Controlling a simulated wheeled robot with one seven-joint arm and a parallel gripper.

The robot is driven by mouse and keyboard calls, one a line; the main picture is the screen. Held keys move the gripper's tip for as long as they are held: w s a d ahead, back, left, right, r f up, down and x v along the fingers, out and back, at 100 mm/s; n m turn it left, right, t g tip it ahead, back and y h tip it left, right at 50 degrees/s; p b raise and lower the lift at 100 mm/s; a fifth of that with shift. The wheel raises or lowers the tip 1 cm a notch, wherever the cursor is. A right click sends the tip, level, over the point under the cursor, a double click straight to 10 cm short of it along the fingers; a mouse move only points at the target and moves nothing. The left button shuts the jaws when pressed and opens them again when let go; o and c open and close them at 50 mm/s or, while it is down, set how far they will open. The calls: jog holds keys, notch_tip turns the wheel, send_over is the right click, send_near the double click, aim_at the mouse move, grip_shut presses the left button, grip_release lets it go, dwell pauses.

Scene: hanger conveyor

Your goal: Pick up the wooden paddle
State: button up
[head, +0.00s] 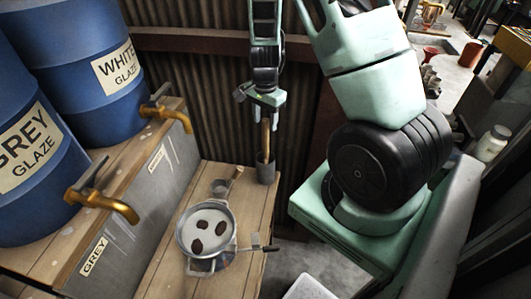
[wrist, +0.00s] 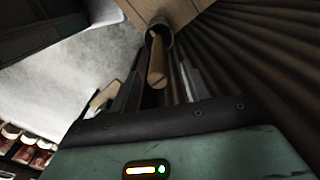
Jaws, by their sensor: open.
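The wooden paddle (head: 265,134) stands upright in a dark cylindrical holder (head: 266,170) at the far right corner of the wooden bench. Only its handle shows; its lower part is hidden inside the holder. My gripper (head: 267,108) is pointing down directly above the holder, at the top of the handle. In the wrist view the paddle (wrist: 157,62) lies between the two open fingers of my gripper (wrist: 158,80), with its rounded end towards the camera. I cannot tell whether either finger touches it.
A pot (head: 181,243) of white liquid with dark patches stands on the bench (head: 165,272). Blue glaze drums (head: 68,63) and brass taps (head: 105,204) are at the left. A corrugated wall (head: 190,75) rises close behind the holder.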

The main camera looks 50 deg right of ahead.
aim_at(266, 131)
jog(key=shift+s+f+p, duration=0.15)
jog(key=shift+f+p, duration=0.5)
jog(key=shift+f, duration=1.8)
grip_shut()
